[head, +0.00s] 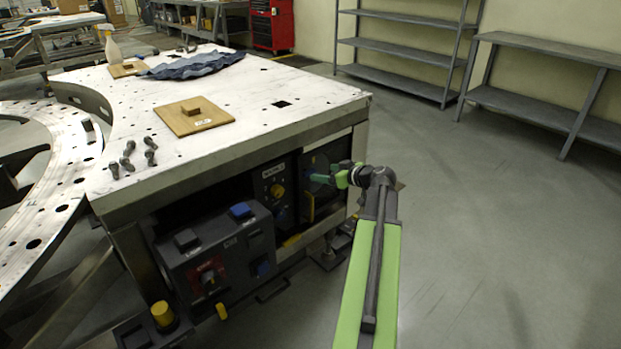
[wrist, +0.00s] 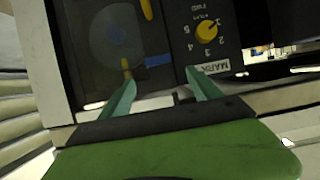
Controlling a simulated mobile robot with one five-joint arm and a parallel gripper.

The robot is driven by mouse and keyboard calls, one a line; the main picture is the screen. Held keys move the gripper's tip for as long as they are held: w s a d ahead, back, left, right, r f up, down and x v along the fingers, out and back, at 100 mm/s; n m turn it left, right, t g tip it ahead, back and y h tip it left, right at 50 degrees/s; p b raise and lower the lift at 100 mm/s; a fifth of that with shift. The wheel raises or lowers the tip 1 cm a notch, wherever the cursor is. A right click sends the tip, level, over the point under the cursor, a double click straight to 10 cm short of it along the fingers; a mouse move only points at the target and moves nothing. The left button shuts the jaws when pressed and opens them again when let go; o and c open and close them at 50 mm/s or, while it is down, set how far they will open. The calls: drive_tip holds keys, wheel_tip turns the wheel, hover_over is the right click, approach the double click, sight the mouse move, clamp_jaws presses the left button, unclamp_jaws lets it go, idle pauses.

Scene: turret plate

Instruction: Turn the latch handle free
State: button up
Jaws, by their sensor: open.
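A dark panel on the table's side bears a round bluish disc, seen in the wrist view (wrist: 118,35). A yellow bar (wrist: 147,8) sits at the top edge there and also shows in the head view (head: 310,208); it may be the latch handle, but I cannot be sure. A small yellow-brown piece (wrist: 126,66) and a blue strip (wrist: 158,60) lie near my fingertips. My gripper (wrist: 161,77) is open, with teal fingers pointing at the panel and nothing visibly held. In the head view my gripper (head: 324,179) is at the panel; contact is unclear.
A numbered dial with a yellow knob (wrist: 207,32) is beside the panel. A grey control box (head: 215,255) juts out left of it. The white tabletop (head: 250,125) overhangs above. Open floor (head: 480,230) lies to the right.

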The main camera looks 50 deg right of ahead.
sight(309, 171)
drive_tip(key=b+x, duration=0.2)
drive_tip(key=x, duration=0.7)
drive_tip(key=shift+s+d+b, duration=0.1)
drive_tip(key=shift+b, duration=0.25)
